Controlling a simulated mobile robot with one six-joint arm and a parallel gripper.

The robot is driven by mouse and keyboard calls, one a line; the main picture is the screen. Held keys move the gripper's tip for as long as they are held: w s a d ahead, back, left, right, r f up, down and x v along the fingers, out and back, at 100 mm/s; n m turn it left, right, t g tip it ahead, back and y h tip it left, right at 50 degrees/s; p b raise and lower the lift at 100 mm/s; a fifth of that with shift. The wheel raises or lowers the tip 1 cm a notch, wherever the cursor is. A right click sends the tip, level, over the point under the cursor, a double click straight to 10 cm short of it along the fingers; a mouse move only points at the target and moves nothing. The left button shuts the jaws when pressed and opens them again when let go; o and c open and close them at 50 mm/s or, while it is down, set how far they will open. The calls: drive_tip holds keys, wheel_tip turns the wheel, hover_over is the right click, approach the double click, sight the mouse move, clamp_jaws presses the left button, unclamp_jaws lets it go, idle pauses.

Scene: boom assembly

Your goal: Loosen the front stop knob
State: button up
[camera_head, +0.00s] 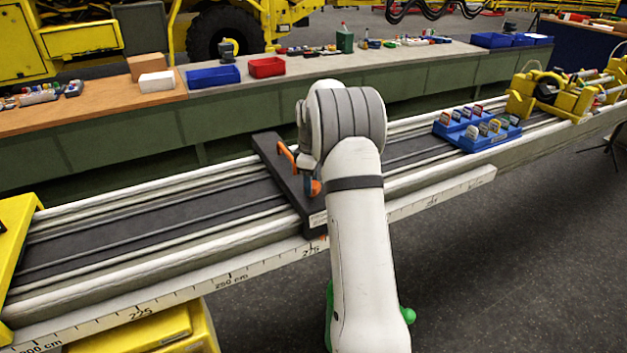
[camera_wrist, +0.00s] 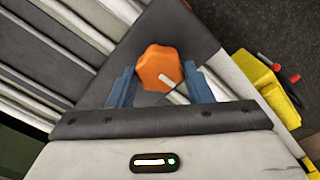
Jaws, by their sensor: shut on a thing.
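The front stop knob (camera_wrist: 155,66) is orange and faceted, with a pale stripe on its lower right. It sits on a dark plate of the stop in the wrist view. My gripper (camera_wrist: 158,74) has its two blue fingers on either side of the knob, shut on it. In the head view the dark stop (camera_head: 268,147) lies across the grey boom rail, with an orange lever (camera_head: 287,154) on it. A small orange part (camera_head: 314,187) shows at the left edge of my arm. My arm hides most of the gripper there.
A measuring scale (camera_head: 232,277) runs along the boom's front side. A blue tray (camera_head: 466,138) with several small parts and a yellow clamp unit (camera_head: 522,95) stand farther right on the boom. A workbench with bins runs behind. The floor at right is mostly clear.

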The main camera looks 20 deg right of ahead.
drive_tip(key=n, duration=0.6)
drive_tip(key=shift+s+d+f, duration=0.15)
drive_tip(key=n, duration=0.6)
idle(0.6)
drive_tip(key=o, duration=1)
wheel_tip(320, 180, up, 8)
drive_tip(key=shift+b, duration=0.4)
